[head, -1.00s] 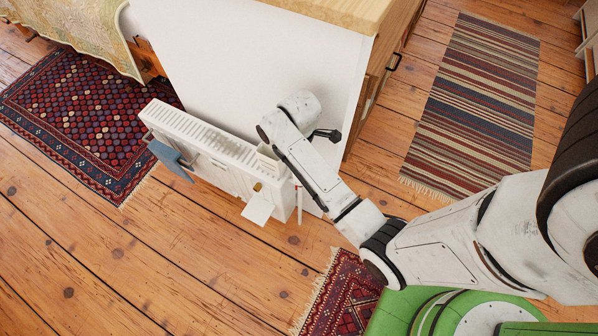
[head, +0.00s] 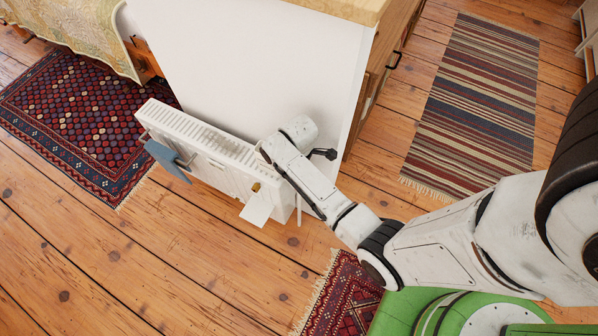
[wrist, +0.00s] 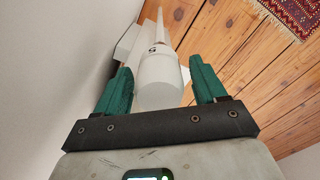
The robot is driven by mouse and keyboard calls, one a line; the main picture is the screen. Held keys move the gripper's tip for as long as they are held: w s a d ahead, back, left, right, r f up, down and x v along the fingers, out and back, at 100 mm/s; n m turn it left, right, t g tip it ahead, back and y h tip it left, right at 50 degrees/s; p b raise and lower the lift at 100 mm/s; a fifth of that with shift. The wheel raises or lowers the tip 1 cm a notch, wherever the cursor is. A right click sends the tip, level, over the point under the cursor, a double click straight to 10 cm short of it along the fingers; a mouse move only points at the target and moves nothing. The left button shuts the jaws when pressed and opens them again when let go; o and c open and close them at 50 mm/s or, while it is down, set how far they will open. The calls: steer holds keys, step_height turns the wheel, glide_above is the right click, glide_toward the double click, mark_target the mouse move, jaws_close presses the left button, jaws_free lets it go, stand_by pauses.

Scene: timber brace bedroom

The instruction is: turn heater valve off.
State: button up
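The heater (head: 232,155) is a low white radiator beside the white side panel of a cabinet. In the wrist view, the white rounded valve head (wrist: 158,80) stands between the two green fingers of my gripper (wrist: 159,68). The gripper is open around it, with a visible gap on the right and little or no gap on the left. I cannot tell whether the left finger touches it. In the head view my wrist is over the heater's right end and hides the valve and the fingertips. The heater's body shows beyond the valve in the wrist view.
A blue-grey cloth or panel (head: 167,161) and a white card (head: 257,206) hang at the heater's front. The cabinet's white side (head: 250,60) is close behind. Patterned rugs (head: 75,125) lie on the plank floor, which is clear in front of the heater.

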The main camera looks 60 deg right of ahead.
steer(key=c, duration=0.9)
steer(key=shift+m+p, duration=0.3)
steer(key=m+p, duration=0.2)
steer(key=m, duration=0.1)
steer(key=shift+r, duration=0.15)
steer(key=m+p, duration=0.2)
steer(key=m, duration=0.3)
steer(key=shift+p, duration=0.4)
steer(key=shift+d+m, duration=0.1)
steer(key=shift+m, duration=0.3)
steer(key=shift+w, duration=0.1)
steer(key=o, duration=1)
